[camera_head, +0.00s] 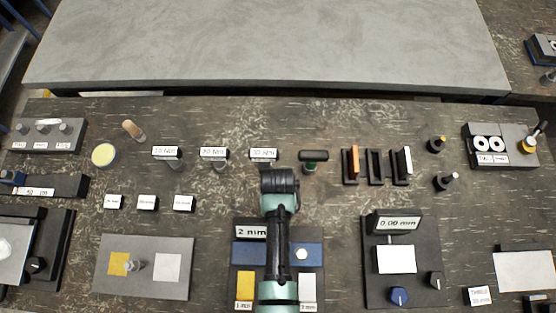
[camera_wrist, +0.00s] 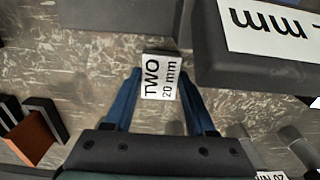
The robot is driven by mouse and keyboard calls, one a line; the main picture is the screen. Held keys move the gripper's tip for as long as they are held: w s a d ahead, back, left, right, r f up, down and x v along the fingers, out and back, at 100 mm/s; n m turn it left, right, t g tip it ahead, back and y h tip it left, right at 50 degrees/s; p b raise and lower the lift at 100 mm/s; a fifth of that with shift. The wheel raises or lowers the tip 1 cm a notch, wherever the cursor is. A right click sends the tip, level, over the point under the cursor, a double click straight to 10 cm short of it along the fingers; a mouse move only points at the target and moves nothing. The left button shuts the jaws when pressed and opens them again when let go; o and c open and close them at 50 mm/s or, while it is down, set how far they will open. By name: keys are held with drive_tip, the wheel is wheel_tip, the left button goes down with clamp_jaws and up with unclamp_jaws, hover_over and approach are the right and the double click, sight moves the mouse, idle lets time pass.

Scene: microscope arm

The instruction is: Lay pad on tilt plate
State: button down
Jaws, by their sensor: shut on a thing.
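My gripper (camera_wrist: 160,100) is shut on a small dark block (camera_wrist: 148,53) with a white label reading "TWO 20 mm" (camera_wrist: 161,78). The block sits between the blue fingertips. In the head view my arm hides the gripper and block. I cannot tell for certain which thing is the tilt plate. A white plate (camera_head: 396,259) lies on a dark base (camera_head: 375,290) with a "0.00 mm" display (camera_head: 396,223), at lower right. A paler plate (camera_head: 12,250) stands on a dark stand at far lower left.
A rack (camera_head: 375,167) with an orange slab (camera_head: 350,163) stands right of my arm. Several Nm-labelled tools (camera_head: 214,153) stand left. Small labelled blocks (camera_head: 147,203) lie further left.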

drive_tip(key=shift+f, duration=0.65)
drive_tip(key=shift+f, duration=0.15)
drive_tip(key=shift+c, duration=1.1)
unclamp_jaws()
